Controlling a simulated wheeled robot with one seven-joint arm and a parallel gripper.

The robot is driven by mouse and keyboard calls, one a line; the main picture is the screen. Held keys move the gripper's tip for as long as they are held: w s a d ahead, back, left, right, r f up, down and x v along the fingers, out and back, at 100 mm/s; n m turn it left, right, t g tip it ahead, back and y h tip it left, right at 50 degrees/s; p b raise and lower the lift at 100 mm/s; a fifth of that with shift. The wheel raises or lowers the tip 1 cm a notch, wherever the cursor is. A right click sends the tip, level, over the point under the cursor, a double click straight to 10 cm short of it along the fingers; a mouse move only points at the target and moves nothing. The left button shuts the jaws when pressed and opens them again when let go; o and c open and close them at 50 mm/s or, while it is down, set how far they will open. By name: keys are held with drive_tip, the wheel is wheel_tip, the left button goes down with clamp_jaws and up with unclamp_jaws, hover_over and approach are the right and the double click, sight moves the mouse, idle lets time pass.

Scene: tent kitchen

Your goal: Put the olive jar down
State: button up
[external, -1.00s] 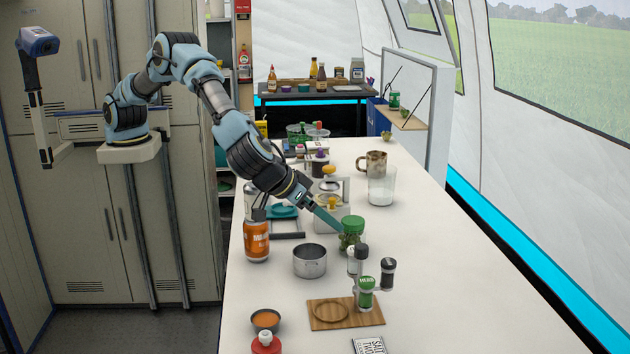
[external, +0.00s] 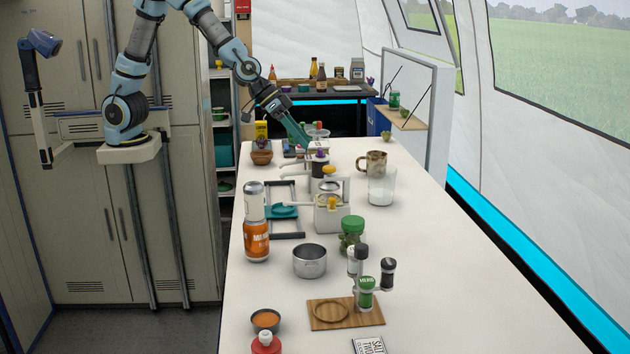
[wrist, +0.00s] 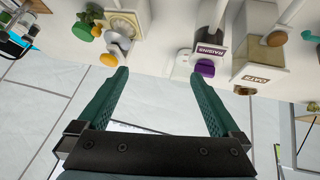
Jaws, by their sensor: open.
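The olive jar (external: 351,237), green-lidded with dark green contents, stands upright on the white counter, right of the metal pot, in the external view. A green lid (wrist: 82,31) at the top left of the wrist view looks like the same jar, seen only in part. My gripper (external: 303,140) is at the far left end of the counter, raised and well away from the jar. In the wrist view my gripper (wrist: 157,76) has its two green fingers spread wide with nothing between them.
White canisters (external: 331,218) stand behind the jar. A metal pot (external: 310,262) and spice shakers (external: 366,292) are in front. The counter's right side is clear.

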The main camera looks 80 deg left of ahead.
drive_tip(key=s+a+f+g+y, duration=0.1)
drive_tip(key=s+a+f+g, duration=0.1)
drive_tip(key=s+a, duration=0.6)
drive_tip(key=s+a+f+g+y, duration=0.1)
drive_tip(key=s+a+f+g, duration=0.2)
drive_tip(key=s+a, duration=0.6)
drive_tip(key=s+g, duration=0.1)
drive_tip(key=s, duration=0.4)
drive_tip(key=shift+s+a+y, duration=0.15)
drive_tip(key=shift+s+y, duration=0.15)
drive_tip(key=shift+y, duration=0.1)
